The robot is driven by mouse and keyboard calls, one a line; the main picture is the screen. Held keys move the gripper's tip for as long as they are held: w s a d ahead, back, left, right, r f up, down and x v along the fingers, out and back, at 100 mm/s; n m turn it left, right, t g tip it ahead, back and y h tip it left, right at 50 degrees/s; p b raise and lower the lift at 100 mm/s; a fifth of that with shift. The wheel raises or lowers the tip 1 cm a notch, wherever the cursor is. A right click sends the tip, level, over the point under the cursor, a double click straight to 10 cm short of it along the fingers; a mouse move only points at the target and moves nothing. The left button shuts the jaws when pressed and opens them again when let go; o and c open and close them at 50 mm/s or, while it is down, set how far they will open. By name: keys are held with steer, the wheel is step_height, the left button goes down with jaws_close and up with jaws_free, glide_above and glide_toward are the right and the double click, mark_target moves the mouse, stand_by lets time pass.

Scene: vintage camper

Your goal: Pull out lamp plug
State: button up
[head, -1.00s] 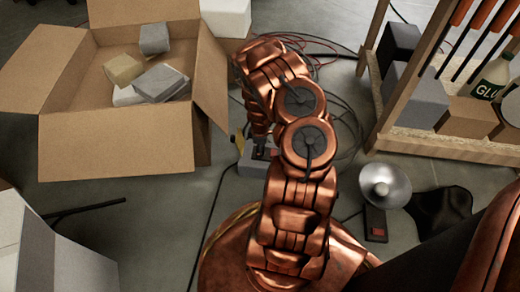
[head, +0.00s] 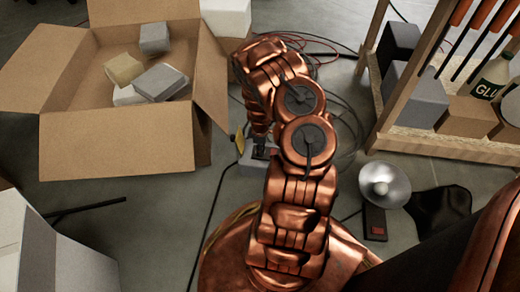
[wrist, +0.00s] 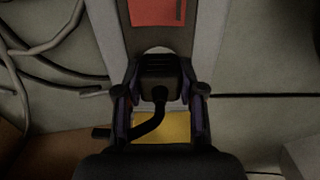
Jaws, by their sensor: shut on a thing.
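A black plug (wrist: 157,72) with a thick black cord bending down from it shows in the wrist view. The two fingers of my gripper (wrist: 159,92) are shut on its sides. The plug is at a grey power strip (wrist: 204,35) with a red switch (wrist: 157,10). A pale round socket edge shows just beyond the plug; whether its pins are still inside is hidden. In the head view my gripper (head: 264,150) points down at the power strip (head: 256,168), and my arm covers much of it. A lamp with a silver reflector (head: 385,180) stands to the right.
An open cardboard box (head: 120,145) with several blocks stands left of the strip. A wooden rack (head: 440,143) with tools and blocks stands at the right. Loose cables (wrist: 50,50) lie near the strip. A yellow piece (wrist: 170,127) is under my gripper.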

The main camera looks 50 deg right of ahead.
steer(key=shift+r, duration=0.1)
jaws_close()
steer(key=shift+r+p, duration=2.9)
steer(key=shift+p, duration=0.25)
